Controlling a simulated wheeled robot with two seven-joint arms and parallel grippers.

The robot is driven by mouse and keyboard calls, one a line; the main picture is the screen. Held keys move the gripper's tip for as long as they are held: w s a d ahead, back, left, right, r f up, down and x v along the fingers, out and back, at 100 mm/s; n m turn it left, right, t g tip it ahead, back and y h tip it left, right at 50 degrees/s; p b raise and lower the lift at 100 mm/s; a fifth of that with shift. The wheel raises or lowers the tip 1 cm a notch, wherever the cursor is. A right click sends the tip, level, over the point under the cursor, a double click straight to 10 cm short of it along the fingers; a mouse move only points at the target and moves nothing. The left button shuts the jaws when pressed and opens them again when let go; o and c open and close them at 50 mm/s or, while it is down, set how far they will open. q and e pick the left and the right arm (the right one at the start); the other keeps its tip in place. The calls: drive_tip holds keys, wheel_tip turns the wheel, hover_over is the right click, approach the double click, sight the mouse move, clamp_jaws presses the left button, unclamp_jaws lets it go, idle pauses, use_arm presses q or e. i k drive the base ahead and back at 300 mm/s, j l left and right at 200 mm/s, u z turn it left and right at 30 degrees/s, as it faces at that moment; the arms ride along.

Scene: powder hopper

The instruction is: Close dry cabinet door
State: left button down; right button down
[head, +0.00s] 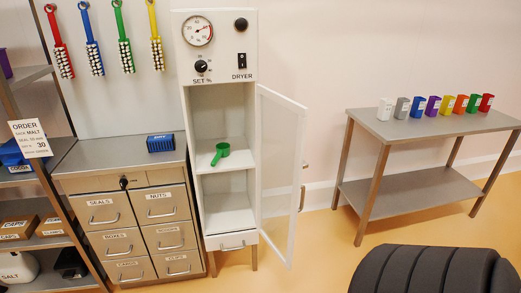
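The dry cabinet (218,133) is a tall white unit with a dial gauge, a knob and a dryer switch on its top panel. Its door (279,179) is a white frame with a clear pane, hinged on the right side and standing wide open. A handle (303,198) is on the door's outer edge. A green scoop (220,153) lies on the upper shelf inside. The lower shelf looks empty. Neither of my grippers is in view.
A drawer unit (132,184) with a blue box (161,143) on top stands left of the cabinet. Coloured brushes (122,38) hang above it. A grey table (432,124) with several coloured cups stands at right. A dark ribbed object (435,270) is at lower right. Floor before the door is clear.

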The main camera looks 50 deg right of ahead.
sight(262, 90)
drive_tip(key=i+l, duration=0.1)
drive_tip(key=l, duration=0.85)
drive_tip(key=i+l, duration=0.15)
drive_tip(key=l, duration=0.85)
drive_tip(key=i+l+z, duration=0.1)
drive_tip(key=l, duration=0.35)
drive_tip(key=i+l, duration=0.1)
drive_tip(key=l, duration=0.4)
drive_tip(key=i+l, duration=0.1)
drive_tip(key=l, duration=0.35)
